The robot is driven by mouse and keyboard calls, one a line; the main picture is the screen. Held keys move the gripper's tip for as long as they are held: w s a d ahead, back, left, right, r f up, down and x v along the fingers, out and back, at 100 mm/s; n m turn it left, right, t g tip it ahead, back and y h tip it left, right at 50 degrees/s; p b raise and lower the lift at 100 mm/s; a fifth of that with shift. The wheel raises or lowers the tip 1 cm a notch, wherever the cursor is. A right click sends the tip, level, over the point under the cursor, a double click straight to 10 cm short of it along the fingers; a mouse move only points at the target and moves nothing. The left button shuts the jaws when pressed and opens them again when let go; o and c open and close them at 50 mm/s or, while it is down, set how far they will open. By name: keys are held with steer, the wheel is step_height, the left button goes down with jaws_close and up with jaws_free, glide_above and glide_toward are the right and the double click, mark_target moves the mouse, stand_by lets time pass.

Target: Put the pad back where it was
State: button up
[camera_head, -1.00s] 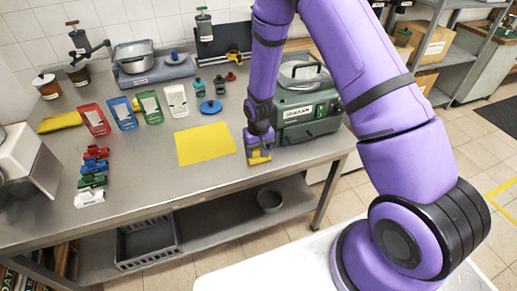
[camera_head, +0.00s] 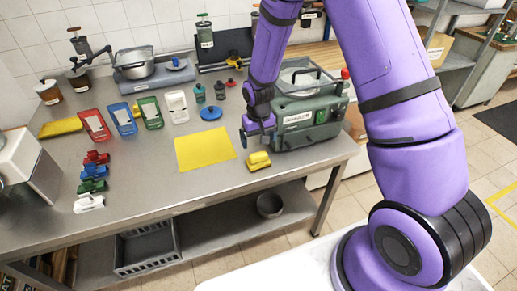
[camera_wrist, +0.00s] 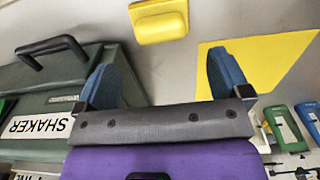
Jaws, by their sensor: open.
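A small yellow pad (camera_head: 258,161) with a raised grip lies on the steel bench near its front edge, right of a flat yellow sheet (camera_head: 205,151). My gripper (camera_head: 258,130) is just behind the pad, beside the left end of the green shaker (camera_head: 308,125). In the wrist view the pad (camera_wrist: 158,21) lies beyond my open blue fingers (camera_wrist: 163,75), apart from them. Nothing is between the fingers. The yellow sheet (camera_wrist: 285,58) lies partly behind one finger.
Red, blue, green and white holders (camera_head: 122,118) stand in a row behind the sheet. Several coloured clips (camera_head: 93,177) lie at the left. A blue disc (camera_head: 211,113) lies behind the sheet. The bench front between clips and sheet is clear.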

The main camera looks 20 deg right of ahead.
steer(key=shift+r, duration=2.45)
step_height(320, 180, up, 14)
steer(key=t, duration=0.1)
glide_above(259, 154)
steer(key=s+d, duration=0.2)
steer(key=s, duration=0.1)
steer(key=s+d+r+t, duration=0.2)
steer(key=s+r, duration=0.5)
steer(key=r, duration=0.3)
steer(key=s+d+r+t, duration=0.1)
steer(key=s+r, duration=0.3)
steer(key=s, duration=0.5)
steer(key=s+d+r+t, duration=0.1)
steer(key=s+r, duration=0.4)
steer(key=s, duration=0.5)
steer(key=shift+d+r, duration=0.3)
steer(key=shift+d, duration=0.1)
